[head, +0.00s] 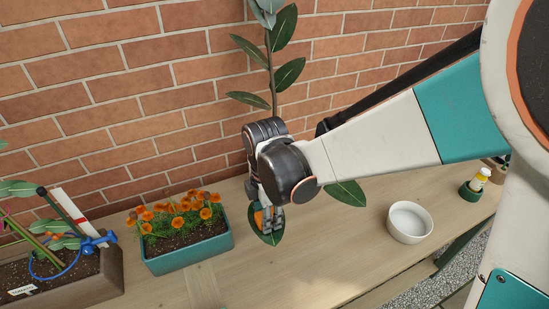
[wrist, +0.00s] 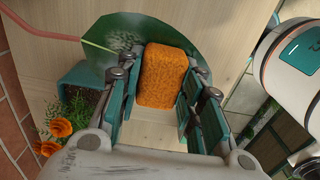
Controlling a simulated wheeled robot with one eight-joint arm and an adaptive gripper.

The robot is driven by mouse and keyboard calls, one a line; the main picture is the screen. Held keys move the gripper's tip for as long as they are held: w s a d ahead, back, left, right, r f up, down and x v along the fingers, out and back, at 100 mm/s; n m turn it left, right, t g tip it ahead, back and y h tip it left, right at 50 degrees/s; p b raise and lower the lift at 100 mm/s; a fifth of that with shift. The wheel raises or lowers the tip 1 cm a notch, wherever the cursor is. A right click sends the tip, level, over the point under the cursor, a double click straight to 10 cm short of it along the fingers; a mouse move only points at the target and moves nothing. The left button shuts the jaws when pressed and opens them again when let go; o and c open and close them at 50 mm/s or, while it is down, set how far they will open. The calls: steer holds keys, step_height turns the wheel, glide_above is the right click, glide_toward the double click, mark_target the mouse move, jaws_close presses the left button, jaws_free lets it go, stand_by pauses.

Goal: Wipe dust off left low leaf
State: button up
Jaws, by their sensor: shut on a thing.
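My gripper (head: 270,220) is shut on an orange sponge (wrist: 165,76), which shows only as a small patch in the head view. The left low leaf (head: 267,239) is dark green and lies just below my fingers. In the wrist view the leaf (wrist: 112,33) spreads behind the far end of the sponge, with pale dust specks left of it. The sponge overlaps the leaf there; I cannot tell if they touch. The plant's stem (head: 271,75) rises behind my gripper, which hides its base and pot.
A teal planter (head: 190,252) with orange flowers stands left. A wooden box (head: 75,285) with plants and a blue tool (head: 92,243) is farther left. A brick wall stands behind.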

steer(key=shift+w+a+b, duration=0.15)
steer(key=shift+w+a, duration=0.15)
steer(key=shift+w, duration=0.75)
steer(key=shift+w+a+b, duration=0.1)
steer(key=shift+w+a, duration=0.15)
steer(key=shift+w, duration=0.85)
steer(key=shift+w+a+b, duration=0.15)
steer(key=shift+w+a, duration=0.15)
steer(key=shift+w, duration=0.75)
steer(key=shift+r, duration=0.1)
steer(key=shift+w+a+r+p, duration=0.1)
steer(key=shift+w+r+p, duration=0.2)
steer(key=shift+r+p, duration=0.45)
steer(key=shift+s+r+p, duration=0.15)
steer(key=shift+r+p, duration=0.3)
steer(key=shift+r, duration=0.4)
steer(key=shift+r+p, duration=0.85)
steer(key=shift+r, duration=0.4)
step_height(320, 180, up, 3)
steer(key=shift+s+p, duration=0.1)
steer(key=shift+p, duration=0.85)
